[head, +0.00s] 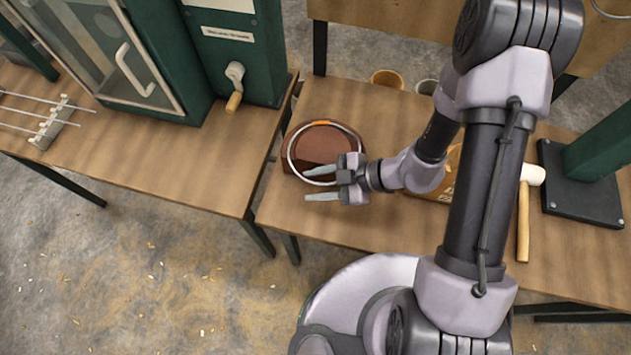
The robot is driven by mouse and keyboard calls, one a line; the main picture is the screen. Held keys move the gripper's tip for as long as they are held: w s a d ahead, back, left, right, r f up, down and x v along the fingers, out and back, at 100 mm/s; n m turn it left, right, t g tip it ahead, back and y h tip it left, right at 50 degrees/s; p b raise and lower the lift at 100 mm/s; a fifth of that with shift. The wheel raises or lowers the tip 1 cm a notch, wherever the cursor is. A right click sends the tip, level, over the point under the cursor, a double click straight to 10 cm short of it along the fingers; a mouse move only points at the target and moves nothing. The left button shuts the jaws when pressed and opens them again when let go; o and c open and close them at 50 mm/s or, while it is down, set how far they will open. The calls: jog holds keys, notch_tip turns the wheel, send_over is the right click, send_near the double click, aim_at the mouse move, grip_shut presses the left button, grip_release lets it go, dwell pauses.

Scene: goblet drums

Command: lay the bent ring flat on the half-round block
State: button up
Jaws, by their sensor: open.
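The half-round block (323,146) is dark reddish brown and stands near the left end of the middle table. The bent ring (291,147), a thin pale metal hoop with an orange mark at its far side, lies over the block's top. Its near part reaches past the block's front edge. Whether it lies fully flat cannot be told from this view. My gripper (306,185) is at the near side of the block, its fingers pointing left and spread apart. One finger overlaps the ring's near edge in the picture; contact is unclear. Nothing is seen held between the fingers.
A white-headed mallet (526,208) and a dark base plate (580,186) are to the right. An orange-brown object is partly hidden behind my arm. Two small cups (387,79) stand at the back. A green machine (240,50) stands left. The table's front left is clear.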

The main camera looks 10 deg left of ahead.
dwell(0.4)
jog(key=shift+w+d+r, duration=0.1)
jog(key=shift+r, duration=0.1)
jog(key=p+v, duration=0.3)
jog(key=v, duration=0.5)
jog(key=p+v, duration=0.3)
jog(key=v, duration=0.6)
jog(key=shift+s+d+f+p, duration=0.1)
jog(key=shift+s+p, duration=0.15)
jog(key=shift+p, duration=0.1)
jog(key=shift+s, duration=0.1)
